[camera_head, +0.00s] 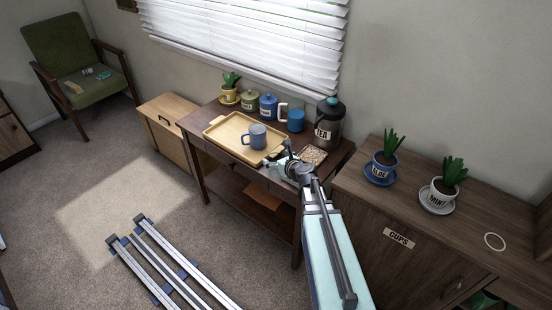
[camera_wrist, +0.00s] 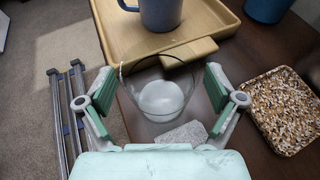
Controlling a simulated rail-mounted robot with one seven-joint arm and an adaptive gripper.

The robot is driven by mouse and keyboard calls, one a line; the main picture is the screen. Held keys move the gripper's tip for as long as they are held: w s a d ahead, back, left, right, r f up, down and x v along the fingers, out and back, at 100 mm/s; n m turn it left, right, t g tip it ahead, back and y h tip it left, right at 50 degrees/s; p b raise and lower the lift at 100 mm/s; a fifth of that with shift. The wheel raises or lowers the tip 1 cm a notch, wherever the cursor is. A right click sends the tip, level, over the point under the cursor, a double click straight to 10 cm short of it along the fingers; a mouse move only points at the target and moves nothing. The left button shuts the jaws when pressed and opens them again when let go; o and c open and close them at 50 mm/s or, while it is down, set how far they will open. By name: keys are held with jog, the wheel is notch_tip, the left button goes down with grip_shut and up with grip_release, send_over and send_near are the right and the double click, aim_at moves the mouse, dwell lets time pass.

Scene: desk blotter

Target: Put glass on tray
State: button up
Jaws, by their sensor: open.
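A clear glass (camera_wrist: 160,98) stands between the spread fingers of my gripper (camera_wrist: 160,92) in the wrist view, with a gap on both sides. My gripper is open. The glass is beside the near edge of the wooden tray (camera_wrist: 200,47), and its rim overlaps that edge in the picture. In the head view the tray (camera_head: 218,131) lies on the dark side table with a blue-grey mug (camera_head: 257,137) on it. My gripper (camera_head: 277,159) is at the tray's right end there. I cannot make out the glass clearly in the head view.
A speckled square mat (camera_wrist: 287,108) lies right of my gripper. A grey stone-like piece (camera_wrist: 182,134) lies near the glass. Behind the tray stand a blue cup (camera_head: 296,120), canisters and a dark tea press (camera_head: 329,122). A cabinet with two potted plants stands at right.

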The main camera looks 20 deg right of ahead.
jog(key=p+v, duration=0.5)
jog(key=v, duration=0.6)
jog(key=shift+s, duration=0.15)
jog(key=s+a+f+n+g+y, duration=0.2)
jog(key=s+a+f+n+g, duration=0.3)
jog(key=s+a+f+n, duration=0.4)
jog(key=s+a+f+n+g+y, duration=0.2)
jog(key=s+a+f+n+g, duration=0.2)
jog(key=s+a+f+n, duration=0.5)
jog(key=s+f+n+g+h, duration=0.1)
jog(key=s+f+n+g, duration=0.3)
jog(key=s, duration=0.5)
jog(key=s+f+n+g+h, duration=0.2)
jog(key=s+f+n+g, duration=0.3)
jog(key=s, duration=0.5)
notch_tip(320, 180, down, 3)
jog(key=n, duration=0.3)
jog(key=shift+s+a+r+h, duration=0.15)
jog(key=shift+a+r+h, duration=0.05)
jog(key=shift+a+h, duration=0.1)
jog(key=shift+o, duration=0.5)
jog(key=s+d+n+g+h, duration=0.2)
jog(key=s+n, duration=0.2)
jog(key=s, duration=0.1)
jog(key=shift+s+d+f, duration=0.2)
jog(key=shift+s+f, duration=0.05)
